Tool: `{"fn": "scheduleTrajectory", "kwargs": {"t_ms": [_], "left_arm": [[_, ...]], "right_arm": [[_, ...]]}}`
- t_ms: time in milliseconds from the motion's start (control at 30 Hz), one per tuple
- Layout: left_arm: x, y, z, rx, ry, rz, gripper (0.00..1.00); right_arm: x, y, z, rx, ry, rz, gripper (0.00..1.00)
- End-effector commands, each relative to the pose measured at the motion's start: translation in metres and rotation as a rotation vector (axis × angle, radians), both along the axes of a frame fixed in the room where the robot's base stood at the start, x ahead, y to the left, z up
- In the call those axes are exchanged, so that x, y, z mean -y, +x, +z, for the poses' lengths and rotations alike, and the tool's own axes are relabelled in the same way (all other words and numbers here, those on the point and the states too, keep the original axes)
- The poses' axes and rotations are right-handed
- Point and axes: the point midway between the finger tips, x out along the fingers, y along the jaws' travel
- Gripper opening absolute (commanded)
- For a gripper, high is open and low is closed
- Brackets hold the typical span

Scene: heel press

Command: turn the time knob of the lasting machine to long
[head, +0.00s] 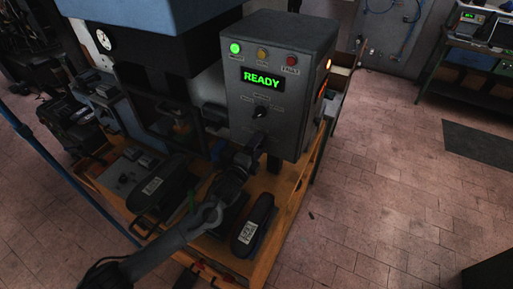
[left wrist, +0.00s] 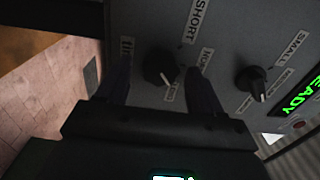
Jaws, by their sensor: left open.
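The lasting machine's grey control box (head: 285,70) shows a lit READY display. In the left wrist view the black time knob (left wrist: 159,68) sits on the panel, with a white pointer mark on its lower right side. SHORT is printed above it to the right; the smaller labels are partly hidden or unclear. My left gripper (left wrist: 162,88) is open, one finger on each side of this knob, with no clear contact. In the head view my left gripper (head: 245,158) is at the lower front of the box and hides the time knob. My right gripper is not in view.
A second knob (left wrist: 252,83), labelled SMALL on one side, sits beside the time knob; it also shows in the head view (head: 259,110). Open tiled floor lies to the right.

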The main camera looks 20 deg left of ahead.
Motion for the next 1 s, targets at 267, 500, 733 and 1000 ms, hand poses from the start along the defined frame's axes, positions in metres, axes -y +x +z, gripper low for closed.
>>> {"fn": "scheduleTrajectory", "kwargs": {"t_ms": [267, 500, 733, 1000], "left_arm": [[-0.001, -0.009, -0.001, -0.001, 0.000, 0.000, 0.66], [-0.006, -0.044, -0.002, -0.002, 0.001, -0.001, 0.66], [-0.010, -0.082, -0.002, -0.002, 0.000, -0.001, 0.66], [-0.013, -0.105, 0.000, 0.000, 0.000, 0.000, 0.66]], "right_arm": [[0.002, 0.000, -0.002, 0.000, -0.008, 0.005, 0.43], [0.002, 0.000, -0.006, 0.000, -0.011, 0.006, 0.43], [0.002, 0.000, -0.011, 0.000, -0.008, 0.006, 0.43], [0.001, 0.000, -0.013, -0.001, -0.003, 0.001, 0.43]]}}
